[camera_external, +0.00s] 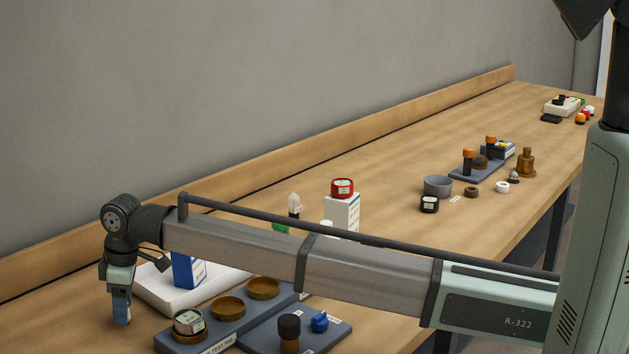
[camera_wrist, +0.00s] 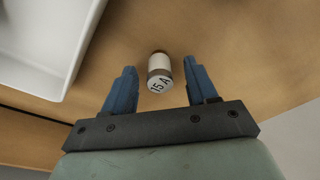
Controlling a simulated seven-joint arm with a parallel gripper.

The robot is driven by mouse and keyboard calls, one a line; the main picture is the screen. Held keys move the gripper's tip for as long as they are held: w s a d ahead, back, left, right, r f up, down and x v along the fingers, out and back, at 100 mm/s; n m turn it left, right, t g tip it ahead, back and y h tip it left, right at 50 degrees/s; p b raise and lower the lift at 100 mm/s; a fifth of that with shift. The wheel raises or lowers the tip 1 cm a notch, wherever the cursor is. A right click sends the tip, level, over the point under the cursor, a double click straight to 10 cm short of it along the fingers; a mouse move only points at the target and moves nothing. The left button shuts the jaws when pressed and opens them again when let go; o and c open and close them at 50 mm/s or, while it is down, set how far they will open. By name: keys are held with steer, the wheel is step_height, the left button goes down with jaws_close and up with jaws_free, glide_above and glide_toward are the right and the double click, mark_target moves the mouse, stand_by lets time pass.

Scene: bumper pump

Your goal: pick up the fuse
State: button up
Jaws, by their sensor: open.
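The fuse (camera_wrist: 159,68) shows in the wrist view as a small white cylinder with brownish bands and a white end marked "15 A". It lies on the wooden table between and slightly beyond the two blue fingertips of my gripper (camera_wrist: 161,75). The fingers are open, with a gap on each side of the fuse, and hold nothing. In the external view my gripper (camera_external: 122,322) points down near the table at the lower left, left of the white tray. The fuse cannot be made out in the external view.
A white tray (camera_external: 156,295) holding a blue box (camera_external: 187,270) stands just right of my gripper; its edge also shows in the wrist view (camera_wrist: 75,55). A grey holder with round brown cups (camera_external: 228,306) is in front. A wooden ledge (camera_external: 60,258) runs along the wall.

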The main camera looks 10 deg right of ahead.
steer(key=shift+f, duration=0.25)
jaws_close()
stand_by(0.3)
